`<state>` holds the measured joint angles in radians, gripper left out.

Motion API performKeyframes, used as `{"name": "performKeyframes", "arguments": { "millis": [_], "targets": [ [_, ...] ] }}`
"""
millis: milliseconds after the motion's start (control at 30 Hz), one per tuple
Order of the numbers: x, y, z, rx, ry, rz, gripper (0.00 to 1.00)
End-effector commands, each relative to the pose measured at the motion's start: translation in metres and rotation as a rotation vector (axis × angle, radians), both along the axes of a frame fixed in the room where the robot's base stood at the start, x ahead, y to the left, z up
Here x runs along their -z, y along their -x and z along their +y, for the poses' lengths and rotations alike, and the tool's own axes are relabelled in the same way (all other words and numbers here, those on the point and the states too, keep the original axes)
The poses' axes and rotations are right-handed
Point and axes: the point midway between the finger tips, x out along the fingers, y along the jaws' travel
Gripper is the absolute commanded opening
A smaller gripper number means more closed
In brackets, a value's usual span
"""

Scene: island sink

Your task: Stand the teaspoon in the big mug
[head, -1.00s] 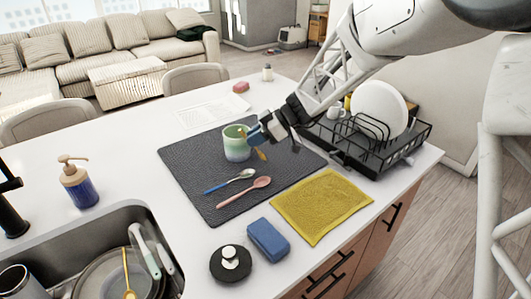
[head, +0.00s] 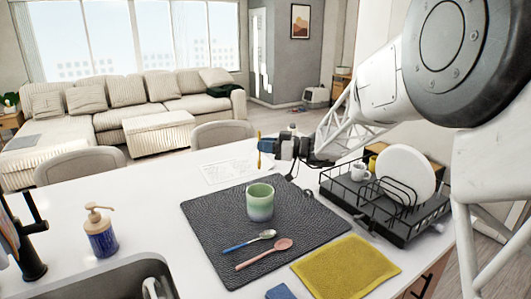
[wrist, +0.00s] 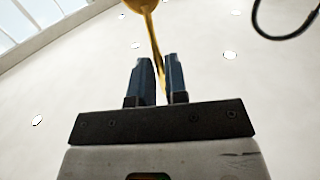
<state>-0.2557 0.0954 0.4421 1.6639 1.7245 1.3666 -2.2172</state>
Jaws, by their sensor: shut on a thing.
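The big mug (head: 260,205), green fading to pale at the base, stands upright on the dark mat. My gripper (head: 272,147) is shut on a gold teaspoon (head: 260,152), held roughly upright in the air above the mug in the head view and apart from it. In the wrist view the gold teaspoon (wrist: 152,38) shows between the two fingers (wrist: 160,82), with its bowl at the top edge. A blue-handled metal spoon (head: 250,241) and a pink spoon (head: 264,254) lie on the mat in front of the mug.
The dark mat (head: 210,220) lies mid-counter. A black dish rack (head: 405,228) with a white plate and a small white cup (head: 359,171) stands right. A yellow cloth (head: 345,268) lies front right. A soap bottle (head: 100,232) and sink (head: 110,285) are left.

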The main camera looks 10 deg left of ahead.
Motion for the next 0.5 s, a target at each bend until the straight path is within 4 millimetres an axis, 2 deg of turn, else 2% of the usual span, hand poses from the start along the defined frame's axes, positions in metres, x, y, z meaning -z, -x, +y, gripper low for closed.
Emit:
{"name": "performKeyframes", "arguments": {
  "millis": [500],
  "targets": [
    [0.0035, 0.0002, -0.0002, 0.0, 0.001, 0.0, 0.0]
  ]
}}
